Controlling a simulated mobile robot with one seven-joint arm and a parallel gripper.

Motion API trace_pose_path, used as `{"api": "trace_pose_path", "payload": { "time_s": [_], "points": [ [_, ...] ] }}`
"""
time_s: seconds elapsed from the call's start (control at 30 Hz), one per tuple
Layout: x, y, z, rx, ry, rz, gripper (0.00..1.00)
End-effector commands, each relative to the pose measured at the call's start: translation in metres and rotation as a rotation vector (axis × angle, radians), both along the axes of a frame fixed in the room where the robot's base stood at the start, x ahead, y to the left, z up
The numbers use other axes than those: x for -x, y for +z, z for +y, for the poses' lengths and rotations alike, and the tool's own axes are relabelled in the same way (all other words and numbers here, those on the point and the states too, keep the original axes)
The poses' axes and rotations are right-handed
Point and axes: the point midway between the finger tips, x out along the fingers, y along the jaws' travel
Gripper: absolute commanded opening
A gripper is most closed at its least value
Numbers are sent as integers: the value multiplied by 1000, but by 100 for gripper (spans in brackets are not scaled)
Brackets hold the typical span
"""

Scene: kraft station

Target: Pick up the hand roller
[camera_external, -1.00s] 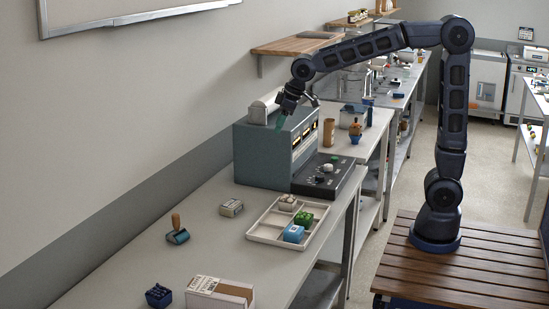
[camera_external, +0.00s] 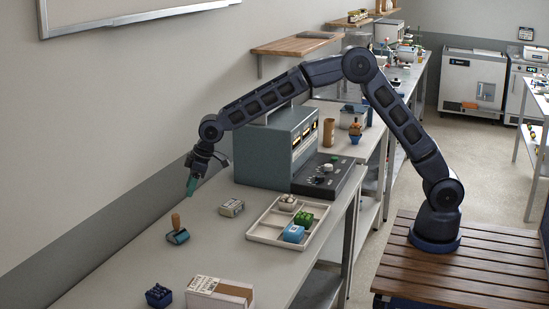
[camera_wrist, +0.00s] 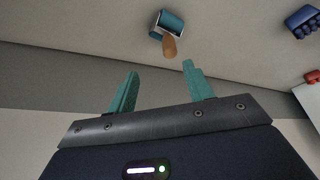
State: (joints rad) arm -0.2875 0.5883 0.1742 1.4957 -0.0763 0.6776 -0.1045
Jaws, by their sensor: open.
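The hand roller, with a teal head and a brown wooden handle, stands on the grey table in the external view (camera_external: 178,236), its handle pointing up. It also shows in the wrist view (camera_wrist: 170,24), ahead of the fingers with its handle towards me. My gripper (camera_external: 191,187) has teal fingers and is in the air above the table, behind and slightly right of the roller. In the wrist view my gripper (camera_wrist: 158,85) is open and empty, with its fingers apart and not touching the roller.
A small grey-beige block (camera_external: 231,208) and a white divided tray (camera_external: 266,236) with several small items are to the right. A dark blue item (camera_external: 159,296) and a white-and-brown box (camera_external: 219,293) are in front. A grey machine (camera_external: 262,155) stands behind. Table around the roller is clear.

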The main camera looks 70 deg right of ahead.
Motion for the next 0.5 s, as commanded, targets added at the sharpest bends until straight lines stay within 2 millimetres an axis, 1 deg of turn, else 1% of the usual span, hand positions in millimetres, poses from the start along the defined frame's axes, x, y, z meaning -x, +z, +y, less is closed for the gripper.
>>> {"api": "trace_pose_path", "payload": {
  "time_s": [0.03,0.1,0.17,0.37,0.5],
  "points": [
    [-5,-11,9,-3,8,3,51],
    [-11,-21,18,-6,16,4,51],
    [-14,-26,22,-9,20,3,51],
    [-19,-38,28,-10,25,4,51],
    [-24,-53,31,-9,25,6,51]
  ]
}}
